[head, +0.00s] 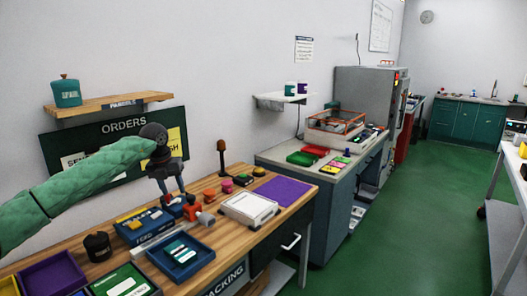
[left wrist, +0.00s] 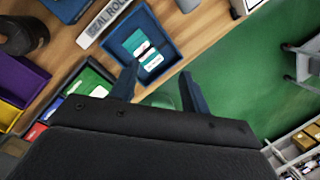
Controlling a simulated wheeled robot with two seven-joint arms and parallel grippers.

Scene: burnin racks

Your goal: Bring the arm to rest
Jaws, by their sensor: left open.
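My left arm (head: 80,190) in a green quilted sleeve comes in from the left, stretched over the packing bench (head: 222,192). My left gripper (head: 175,194) points down, above the bench's front part. In the left wrist view its two dark blue fingers (left wrist: 160,88) stand apart with nothing between them. Below and beyond the fingers is a blue tray (head: 177,274) with green and white cards; it also shows in the left wrist view (left wrist: 171,54). My right gripper is not in view.
A white case (head: 248,208) and a purple mat (head: 284,191) lie on the bench's right. The orders board (head: 110,152) hangs behind my arm. Green floor (head: 380,235) is clear at the right.

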